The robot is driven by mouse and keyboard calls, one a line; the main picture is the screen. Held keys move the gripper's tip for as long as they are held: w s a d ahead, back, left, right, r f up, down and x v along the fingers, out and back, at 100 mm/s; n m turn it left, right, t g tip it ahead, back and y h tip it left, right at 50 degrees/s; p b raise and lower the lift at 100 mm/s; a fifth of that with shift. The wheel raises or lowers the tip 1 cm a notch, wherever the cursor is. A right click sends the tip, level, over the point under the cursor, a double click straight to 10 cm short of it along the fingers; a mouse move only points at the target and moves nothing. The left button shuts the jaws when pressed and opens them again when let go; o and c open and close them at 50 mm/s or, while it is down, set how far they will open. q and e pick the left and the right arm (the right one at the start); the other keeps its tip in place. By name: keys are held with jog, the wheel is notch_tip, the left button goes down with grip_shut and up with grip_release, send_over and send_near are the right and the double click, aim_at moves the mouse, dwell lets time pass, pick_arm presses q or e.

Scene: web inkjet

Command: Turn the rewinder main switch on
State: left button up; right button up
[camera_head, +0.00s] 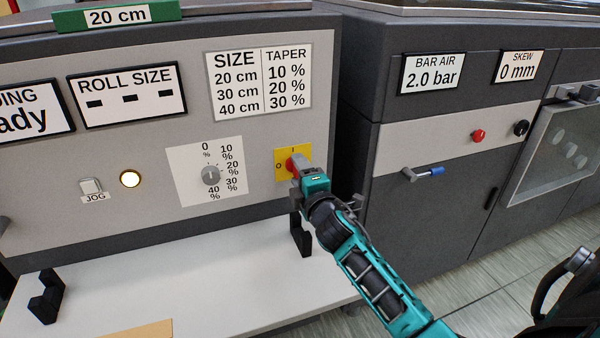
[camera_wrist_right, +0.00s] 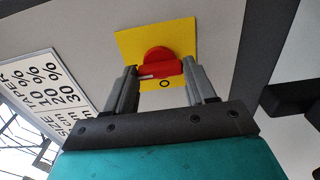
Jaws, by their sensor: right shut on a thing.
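The rewinder main switch is a red rotary knob (camera_head: 292,164) on a yellow plate (camera_head: 281,154), marked I at the top and 0 at the left in the head view. My right gripper (camera_head: 299,174) reaches it from the lower right and partly covers it. In the right wrist view, the red knob (camera_wrist_right: 158,61) sits between the two fingers of my right gripper (camera_wrist_right: 161,76), which is shut on it. A white mark shows on the left half of its bar. The O on the plate shows below the bar. My left gripper is not in view.
Left of the switch are a grey taper dial (camera_head: 210,175), a lit round button (camera_head: 130,179) and a JOG switch (camera_head: 91,186). A white shelf (camera_head: 190,285) with black brackets lies below. Another cabinet with a blue-handled lever (camera_head: 431,171) stands to the right.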

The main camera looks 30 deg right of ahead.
dwell(0.5)
jog(key=o, duration=1)
jog(key=shift+o, duration=0.2)
jog(key=shift+s, duration=0.1)
jog(key=v, duration=1.2)
jog(key=shift+s+a, duration=0.15)
jog(key=shift+s, duration=0.2)
